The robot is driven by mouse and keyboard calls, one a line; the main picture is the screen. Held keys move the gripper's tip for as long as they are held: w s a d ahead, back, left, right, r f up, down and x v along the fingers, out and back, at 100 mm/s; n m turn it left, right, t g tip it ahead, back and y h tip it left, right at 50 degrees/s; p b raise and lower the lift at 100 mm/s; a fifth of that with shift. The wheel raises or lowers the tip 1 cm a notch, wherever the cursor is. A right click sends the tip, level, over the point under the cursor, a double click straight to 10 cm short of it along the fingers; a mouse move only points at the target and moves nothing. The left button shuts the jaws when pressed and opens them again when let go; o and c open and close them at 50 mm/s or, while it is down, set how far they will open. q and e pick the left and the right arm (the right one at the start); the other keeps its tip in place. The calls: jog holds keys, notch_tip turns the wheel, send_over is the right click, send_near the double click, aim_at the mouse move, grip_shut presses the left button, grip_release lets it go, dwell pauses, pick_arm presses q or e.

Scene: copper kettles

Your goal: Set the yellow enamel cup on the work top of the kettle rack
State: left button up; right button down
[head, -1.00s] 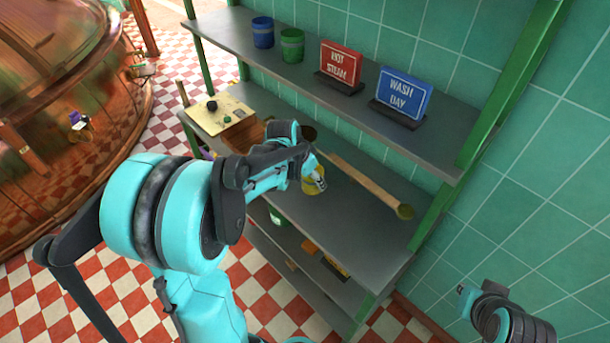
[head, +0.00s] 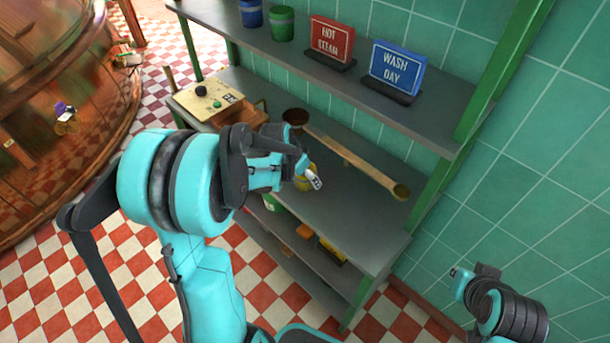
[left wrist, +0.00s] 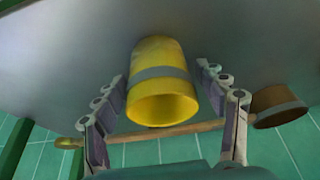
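The yellow enamel cup (left wrist: 165,60), with a grey band, stands on the grey work top (head: 330,215) of the kettle rack. In the left wrist view its open mouth faces the camera. In the head view the cup (head: 303,182) is partly hidden by my left gripper (head: 310,175). In the wrist view the fingers of my left gripper (left wrist: 168,110) are spread on either side of the cup, with narrow gaps showing. My right gripper (head: 460,275) is at the lower right, away from the rack; its fingers are too small to read.
A long-handled ladle (head: 350,157) lies behind the cup. A wooden box (head: 240,112) and a cream panel with knobs (head: 205,98) are at the work top's left. The upper shelf holds red (head: 332,40) and blue (head: 398,68) signs. The work top's front right is clear.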

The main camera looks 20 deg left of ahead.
pick_arm(q)
jog(key=shift+r, duration=0.2)
jog(key=p+v, duration=0.4)
jog(key=v, duration=0.8)
jog(key=s+d+r+n+t, duration=0.1)
jog(key=s+d+r+n, duration=0.1)
jog(key=s+d, duration=0.3)
jog(key=s+d+r+n+t+y, duration=0.1)
jog(key=s+d, duration=0.3)
jog(key=s, duration=0.5)
jog(key=shift+s+d+r+n+t, duration=0.15)
jog(key=shift+d+r+n+t, duration=0.25)
jog(key=shift+r, duration=0.35)
jog(key=shift+f, duration=0.1)
notch_tip(320, 180, down, 2)
jog(key=shift+f+b, duration=0.2)
jog(key=shift+b, duration=0.8)
